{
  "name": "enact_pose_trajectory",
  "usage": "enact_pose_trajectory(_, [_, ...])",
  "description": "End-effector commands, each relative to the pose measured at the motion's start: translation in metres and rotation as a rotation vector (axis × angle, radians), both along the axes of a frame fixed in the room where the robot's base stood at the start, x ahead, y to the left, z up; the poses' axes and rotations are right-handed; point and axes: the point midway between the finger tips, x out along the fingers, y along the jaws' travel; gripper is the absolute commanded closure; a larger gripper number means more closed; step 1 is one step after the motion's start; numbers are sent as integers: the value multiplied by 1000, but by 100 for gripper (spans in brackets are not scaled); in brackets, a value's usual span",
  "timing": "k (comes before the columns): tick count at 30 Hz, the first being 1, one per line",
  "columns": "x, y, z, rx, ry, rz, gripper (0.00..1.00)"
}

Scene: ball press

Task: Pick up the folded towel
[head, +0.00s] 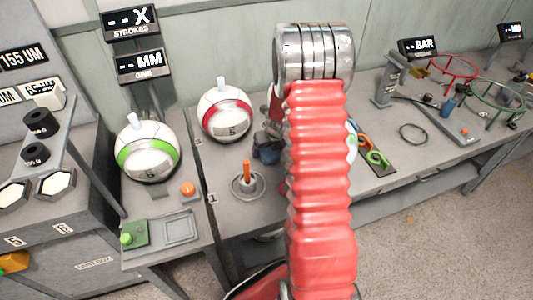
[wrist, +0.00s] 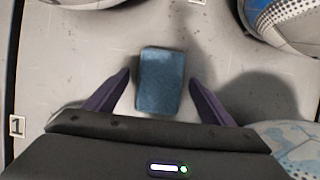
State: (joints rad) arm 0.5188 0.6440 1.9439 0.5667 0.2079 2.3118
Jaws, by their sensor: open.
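The folded towel (wrist: 161,82) is a small blue rounded rectangle lying flat on the grey table top in the wrist view. My gripper (wrist: 159,75) is open, with one dark finger on each side of the towel and a gap of bare table on both sides. The fingers do not touch it in the picture; how high they are above the table I cannot tell. In the head view my red arm blocks the middle of the table, and I cannot make out the towel there.
In the wrist view, round patterned balls crowd the top right (wrist: 290,22) and lower right (wrist: 290,145). In the head view, a red-banded ball (head: 224,114), a green-banded ball (head: 147,151) and an orange peg on a round base (head: 247,172) stand left of my arm.

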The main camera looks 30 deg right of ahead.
Motion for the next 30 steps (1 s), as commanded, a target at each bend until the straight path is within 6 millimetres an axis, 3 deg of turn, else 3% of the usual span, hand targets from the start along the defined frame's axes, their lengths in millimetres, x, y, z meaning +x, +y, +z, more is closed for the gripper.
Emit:
enact_pose_trajectory(5, [0,0,0,0,0,0,25])
enact_pose_trajectory(23, [0,0,0,0,0,-1,67])
enact_pose_trajectory(30, [0,0,0,0,0,-1,68])
